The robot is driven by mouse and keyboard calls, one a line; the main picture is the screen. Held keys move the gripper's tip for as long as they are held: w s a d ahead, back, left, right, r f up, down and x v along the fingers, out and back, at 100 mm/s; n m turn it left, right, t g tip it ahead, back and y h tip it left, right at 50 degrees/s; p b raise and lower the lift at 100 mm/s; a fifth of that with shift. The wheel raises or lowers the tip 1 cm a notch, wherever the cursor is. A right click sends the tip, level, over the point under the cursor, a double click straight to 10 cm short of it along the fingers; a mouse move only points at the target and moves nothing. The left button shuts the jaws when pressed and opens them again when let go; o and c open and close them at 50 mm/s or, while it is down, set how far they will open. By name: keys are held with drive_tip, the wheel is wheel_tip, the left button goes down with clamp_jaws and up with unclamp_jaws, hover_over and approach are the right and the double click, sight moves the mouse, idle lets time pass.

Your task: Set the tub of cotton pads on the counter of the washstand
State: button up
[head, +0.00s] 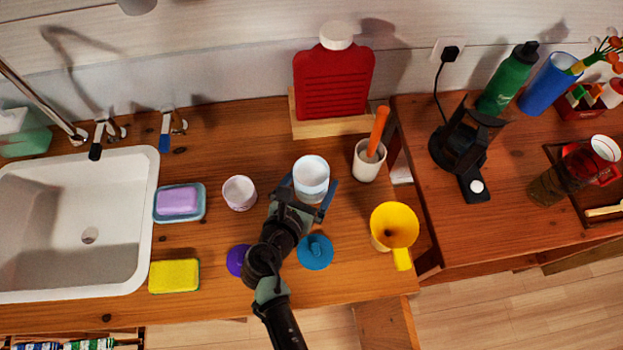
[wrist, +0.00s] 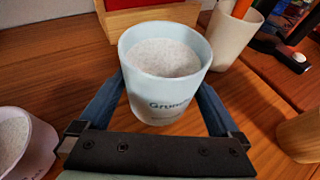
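A pale blue-white tub (head: 311,182) with dark lettering and white contents stands upright, lidless, over the wooden counter (head: 230,275) of the washstand. My gripper (head: 308,190) has one finger on each side of it. In the wrist view the tub (wrist: 163,75) fills the space between the blue fingers of my gripper (wrist: 163,100); I cannot tell whether they press on it. Whether its base touches the counter is also unclear. A smaller pinkish-white tub (head: 239,194) with white contents stands to its left, partly seen in the wrist view (wrist: 22,145). I cannot tell which tub holds cotton pads.
A blue lid (head: 315,252) and a purple lid (head: 237,260) lie in front. A white cup with an orange handle (head: 367,163) and a yellow funnel-like vessel (head: 396,225) stand right. A red bottle (head: 333,85) is behind. Soap dish (head: 180,217), sponge (head: 174,276) and sink (head: 70,225) are left.

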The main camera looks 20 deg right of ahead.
drive_tip(key=shift+s+a+r, duration=0.15)
drive_tip(key=shift+a+r, duration=0.05)
drive_tip(key=shift+r, duration=0.05)
drive_tip(key=v, duration=1.1)
drive_tip(key=shift+s+a+r+p, duration=0.1)
drive_tip(key=shift+s+r+p, duration=0.05)
drive_tip(key=shift+p, duration=0.25)
drive_tip(key=w+a+r+m+t+y, duration=0.1)
drive_tip(key=w+r+m+t, duration=0.1)
drive_tip(key=w+r+m, duration=0.55)
drive_tip(key=w+a+r+m+t+y, duration=0.1)
drive_tip(key=w+r+m+t+y, duration=0.3)
drive_tip(key=r, duration=0.6)
drive_tip(key=w+a+r+m+t, duration=0.1)
drive_tip(key=w+r+m, duration=0.15)
drive_tip(key=r, duration=0.55)
drive_tip(key=w+a+r+m+t, duration=0.1)
drive_tip(key=r+m+t, duration=0.15)
drive_tip(key=r, duration=0.55)
drive_tip(key=s+a+r+m+t+y, duration=0.1)
drive_tip(key=s+r+m+t, duration=0.3)
drive_tip(key=r, duration=1)
drive_tip(key=s+a+r+m+t+y, duration=0.1)
drive_tip(key=s+r+m+t+y, duration=0.2)
drive_tip(key=r, duration=1.2)
drive_tip(key=s+m+t, duration=0.1)
drive_tip(key=s+m, duration=0.2)
drive_tip(key=s, duration=0.2)
drive_tip(key=shift+s+y, duration=0.4)
